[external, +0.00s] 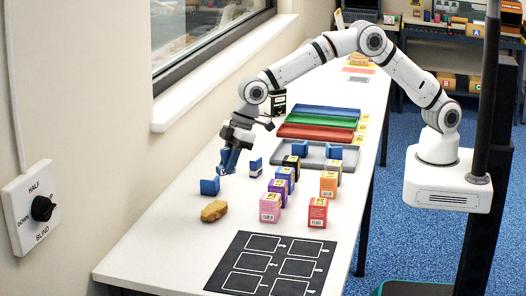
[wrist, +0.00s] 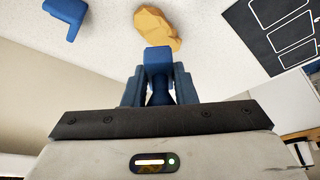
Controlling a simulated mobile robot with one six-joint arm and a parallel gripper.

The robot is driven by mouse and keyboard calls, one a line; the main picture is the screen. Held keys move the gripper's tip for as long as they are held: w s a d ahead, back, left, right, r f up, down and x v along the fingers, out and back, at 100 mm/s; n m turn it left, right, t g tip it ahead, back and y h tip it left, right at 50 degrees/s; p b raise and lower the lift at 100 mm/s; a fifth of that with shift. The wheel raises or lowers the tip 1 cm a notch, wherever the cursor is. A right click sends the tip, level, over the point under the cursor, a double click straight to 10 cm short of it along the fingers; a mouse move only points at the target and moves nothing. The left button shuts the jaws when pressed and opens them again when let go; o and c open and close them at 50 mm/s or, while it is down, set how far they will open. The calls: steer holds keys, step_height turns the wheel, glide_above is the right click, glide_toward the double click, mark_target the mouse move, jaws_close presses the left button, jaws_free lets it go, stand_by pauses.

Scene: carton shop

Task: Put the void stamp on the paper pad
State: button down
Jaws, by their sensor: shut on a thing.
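My gripper (external: 228,167) is over the left part of the white table, pointing down. In the wrist view my gripper (wrist: 158,88) is shut on a blue stamp (wrist: 158,58) with a block-like end and a narrower, darker stem between the fingers. No word on the stamp is readable, so I cannot tell from its marking whether it is the void stamp. In the external view the fingers and stamp blend together. A blue-and-white piece (external: 255,167) stands just right of the gripper. I cannot make out the paper pad for certain.
A blue bracket (external: 209,187) and a tan lump (external: 214,211) lie near the gripper. Several small cartons, such as a pink one (external: 270,207), stand to the right. A black mat (external: 240,242) with white outlines is in front. Coloured trays (external: 318,132) lie behind.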

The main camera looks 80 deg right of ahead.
mark_target(225, 203)
steer(key=shift+r+b, duration=0.45)
steer(key=shift+b, duration=0.3)
steer(key=shift+d+f+p, duration=0.1)
steer(key=shift+f+p, duration=0.65)
steer(key=shift+f, duration=4.1)
steer(key=c, duration=1.2)
jaws_free()
steer(key=shift+o, duration=0.2)
steer(key=shift+r, duration=0.25)
steer(key=b+v, duration=0.1)
steer(key=v, duration=1.1)
steer(key=shift+b, duration=0.3)
steer(key=shift+f, duration=0.1)
